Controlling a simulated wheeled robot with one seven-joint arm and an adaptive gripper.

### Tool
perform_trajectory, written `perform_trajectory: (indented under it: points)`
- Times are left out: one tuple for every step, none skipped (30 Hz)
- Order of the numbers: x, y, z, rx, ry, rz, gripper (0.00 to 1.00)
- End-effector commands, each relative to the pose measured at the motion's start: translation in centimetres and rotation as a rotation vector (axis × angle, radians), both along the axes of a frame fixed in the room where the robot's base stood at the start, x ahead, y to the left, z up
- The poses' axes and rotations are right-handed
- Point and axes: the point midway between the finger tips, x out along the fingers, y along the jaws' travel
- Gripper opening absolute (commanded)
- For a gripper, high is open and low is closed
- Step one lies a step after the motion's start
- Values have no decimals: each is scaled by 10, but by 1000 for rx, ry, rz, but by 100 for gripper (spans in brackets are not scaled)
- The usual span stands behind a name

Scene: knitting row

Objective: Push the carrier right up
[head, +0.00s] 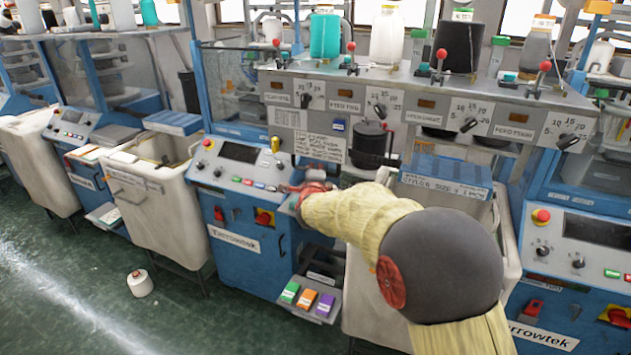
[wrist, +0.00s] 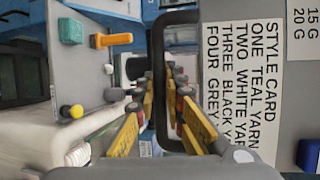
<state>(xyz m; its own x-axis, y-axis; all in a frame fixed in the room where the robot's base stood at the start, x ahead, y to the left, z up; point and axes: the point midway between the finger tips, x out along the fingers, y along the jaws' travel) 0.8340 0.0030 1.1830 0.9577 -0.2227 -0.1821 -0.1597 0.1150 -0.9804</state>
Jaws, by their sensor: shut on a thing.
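My gripper (head: 308,190) is beside the blue machine's control panel, at the end of my yellow-sleeved arm. In the head view my arm hides what lies right of the gripper. I cannot make out the carrier's full shape or how far up it is.
A style card (head: 318,147) faces out above the panel; it shows large in the wrist view (wrist: 240,85). A black pot (head: 370,147) stands just above my forearm. A white bin (head: 150,195) is left of the machine. A yarn cone (head: 140,283) stands on the floor.

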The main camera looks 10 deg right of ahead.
Motion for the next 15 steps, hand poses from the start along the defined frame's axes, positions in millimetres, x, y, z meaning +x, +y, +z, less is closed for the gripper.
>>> perform_trajectory:
  points:
    - [1, 0, 24, -1, -15, 0, 0]
    - [1, 0, 30, -1, -15, 0, 0]
    - [1, 0, 38, 0, -16, -1, 0]
    - [1, 0, 43, -1, -16, -1, 0]
    - [1, 0, 49, -2, -16, -1, 0]
    - [1, 0, 56, -2, -16, -1, 0]
    - [1, 0, 60, -1, -15, -1, 0]
    - [1, 0, 65, 0, -16, -1, 0]
    - [1, 0, 71, 0, -14, -1, 0]
    - [1, 0, 75, -1, -14, 0, 0]
    - [1, 0, 79, -1, -14, 0, 0]
    - [1, 0, 84, 0, -14, -1, 0]
    - [1, 0, 88, 0, -13, -1, 0]
    - [1, 0, 91, -1, -13, -1, 0]
    - [1, 0, 95, -1, -13, -1, 0]
